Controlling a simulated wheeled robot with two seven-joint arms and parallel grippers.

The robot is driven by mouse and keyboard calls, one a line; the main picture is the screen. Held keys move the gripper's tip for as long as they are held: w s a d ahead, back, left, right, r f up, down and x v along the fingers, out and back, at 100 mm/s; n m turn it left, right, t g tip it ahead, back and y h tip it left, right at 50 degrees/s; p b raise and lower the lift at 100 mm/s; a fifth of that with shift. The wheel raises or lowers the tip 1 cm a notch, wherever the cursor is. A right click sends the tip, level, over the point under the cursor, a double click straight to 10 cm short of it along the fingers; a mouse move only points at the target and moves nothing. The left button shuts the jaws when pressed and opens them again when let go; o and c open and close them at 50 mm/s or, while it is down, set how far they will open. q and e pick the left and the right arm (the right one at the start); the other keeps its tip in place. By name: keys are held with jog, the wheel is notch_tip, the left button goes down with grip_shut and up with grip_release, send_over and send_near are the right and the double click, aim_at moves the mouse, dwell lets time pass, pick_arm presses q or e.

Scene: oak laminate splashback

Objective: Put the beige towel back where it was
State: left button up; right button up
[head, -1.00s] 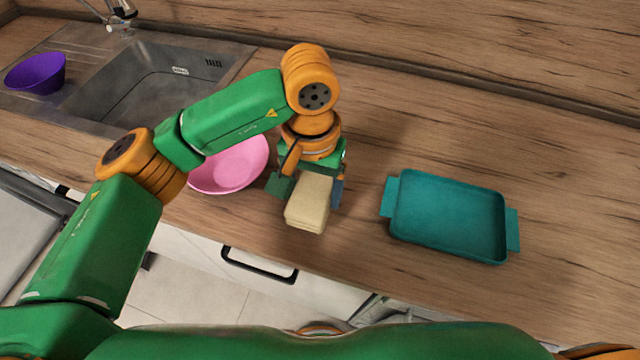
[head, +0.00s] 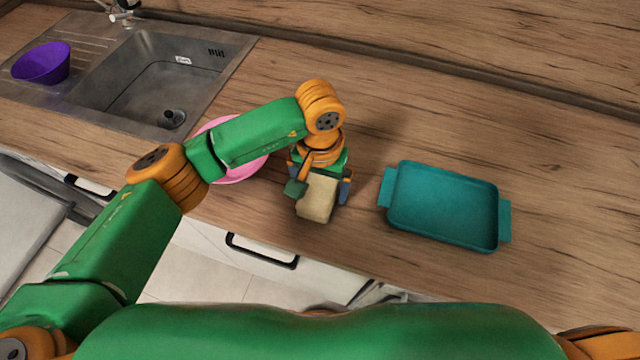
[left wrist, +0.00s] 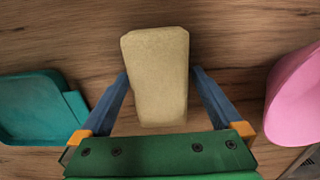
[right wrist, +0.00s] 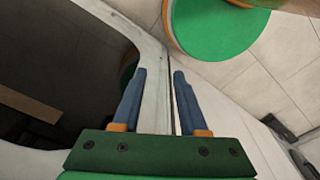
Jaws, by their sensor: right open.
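The beige towel (head: 318,197) is a small folded block at the front part of the counter, between the pink bowl and the teal tray. My left gripper (head: 320,183) has it between its fingers. In the left wrist view the towel (left wrist: 158,80) fills the gap between the blue fingertips (left wrist: 158,76), which lie against its sides. I cannot tell whether its underside touches the counter. My right gripper (right wrist: 159,72) shows only in its own wrist view, open and empty, away from the towel.
A teal tray (head: 492,238) with side handles lies to the right. A pink bowl (head: 245,171) is partly hidden behind my left arm. A sink (head: 187,84) and a purple bowl (head: 42,64) are at the left. The counter (head: 575,190) right of the tray is clear.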

aim_at(320, 186)
pick_arm(q)
jog(key=shift+r, duration=0.35)
notch_tip(320, 186, up, 12)
jog(key=b, duration=0.2)
jog(key=shift+f+b, duration=0.15)
jog(key=shift+b, duration=0.2)
